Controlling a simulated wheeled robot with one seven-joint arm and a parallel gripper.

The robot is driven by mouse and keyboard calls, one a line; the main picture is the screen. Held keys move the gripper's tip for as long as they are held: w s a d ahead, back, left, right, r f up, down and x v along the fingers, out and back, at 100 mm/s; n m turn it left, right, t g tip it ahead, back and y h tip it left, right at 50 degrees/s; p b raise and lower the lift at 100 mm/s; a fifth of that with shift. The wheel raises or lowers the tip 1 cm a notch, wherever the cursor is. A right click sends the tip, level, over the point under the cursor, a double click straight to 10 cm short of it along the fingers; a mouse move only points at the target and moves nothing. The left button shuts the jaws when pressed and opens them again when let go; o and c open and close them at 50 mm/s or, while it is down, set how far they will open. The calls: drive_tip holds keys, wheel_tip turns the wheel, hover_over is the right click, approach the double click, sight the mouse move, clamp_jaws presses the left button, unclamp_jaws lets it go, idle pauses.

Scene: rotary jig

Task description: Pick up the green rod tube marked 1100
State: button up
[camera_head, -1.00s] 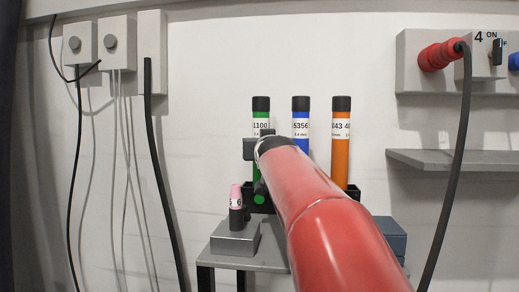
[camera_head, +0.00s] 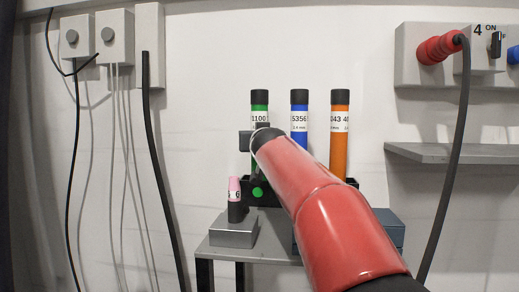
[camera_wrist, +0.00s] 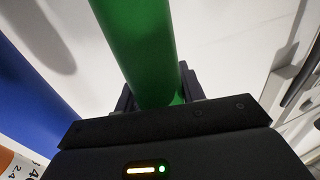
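The green rod tube marked 1100 (camera_head: 259,106) stands upright at the left of a row of three, with a black cap and white label. My gripper (camera_head: 259,141) is at its middle, just below the label, with my red arm covering much of the view. In the wrist view the green tube (camera_wrist: 140,45) runs down between the two dark fingers of my gripper (camera_wrist: 160,92), one on each side. Whether the fingers press on it or stand slightly apart is not clear. The tube's lower part is mostly hidden behind my gripper.
A blue tube (camera_head: 299,115) and an orange tube (camera_head: 340,125) stand close to the right. A grey block (camera_head: 234,233) with a pink-topped piece (camera_head: 234,184) sits at front left on the small table (camera_head: 262,250). A grey shelf (camera_head: 450,151) juts out at right.

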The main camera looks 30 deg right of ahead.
drive_tip(key=c, duration=0.7)
drive_tip(key=shift+c, duration=0.5)
drive_tip(key=shift+r, duration=0.1)
